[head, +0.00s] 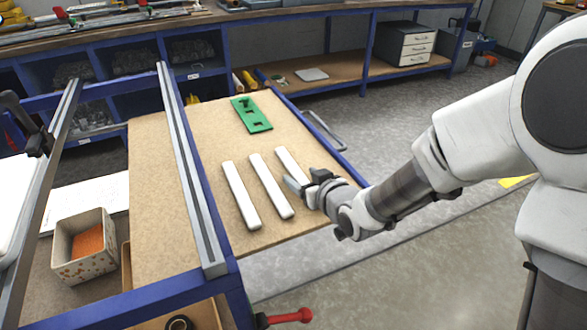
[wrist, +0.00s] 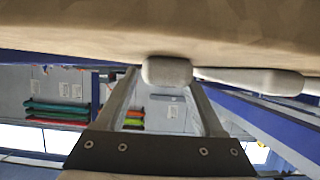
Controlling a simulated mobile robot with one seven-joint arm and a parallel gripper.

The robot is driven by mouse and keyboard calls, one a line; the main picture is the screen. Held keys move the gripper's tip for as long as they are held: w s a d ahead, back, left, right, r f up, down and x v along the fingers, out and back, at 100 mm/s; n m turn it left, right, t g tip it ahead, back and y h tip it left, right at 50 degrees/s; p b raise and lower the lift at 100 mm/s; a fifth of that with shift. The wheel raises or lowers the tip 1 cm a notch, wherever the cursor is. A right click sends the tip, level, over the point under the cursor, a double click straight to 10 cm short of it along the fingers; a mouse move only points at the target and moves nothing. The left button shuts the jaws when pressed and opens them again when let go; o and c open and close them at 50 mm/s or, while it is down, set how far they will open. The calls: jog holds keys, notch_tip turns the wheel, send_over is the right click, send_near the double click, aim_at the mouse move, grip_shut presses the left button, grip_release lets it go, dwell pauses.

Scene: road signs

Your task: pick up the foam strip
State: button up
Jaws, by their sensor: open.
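Three pale foam strips lie side by side on the brown board of the workbench in the head view: a left one (head: 241,195), a middle one (head: 271,186) and a right one (head: 289,163). My gripper (head: 303,183) is low at the near end of the right strip and hides that end. In the wrist view, my gripper (wrist: 164,78) is open, and the rounded end of one strip (wrist: 167,71) shows between the fingertips. I cannot tell how far it reaches between the fingers. Another strip (wrist: 262,80) lies to the right there.
A green plate with cut-outs (head: 251,114) lies farther back on the board (head: 205,125). A metal rail (head: 185,160) runs along the left. A patterned box (head: 84,247) with orange contents stands at the lower left. The board between plate and strips is clear.

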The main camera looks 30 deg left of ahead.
jog(key=shift+w+a+f, duration=0.15)
jog(key=shift+w+a, duration=0.1)
jog(key=shift+a, duration=0.1)
jog(key=shift+c, duration=0.2)
grip_shut()
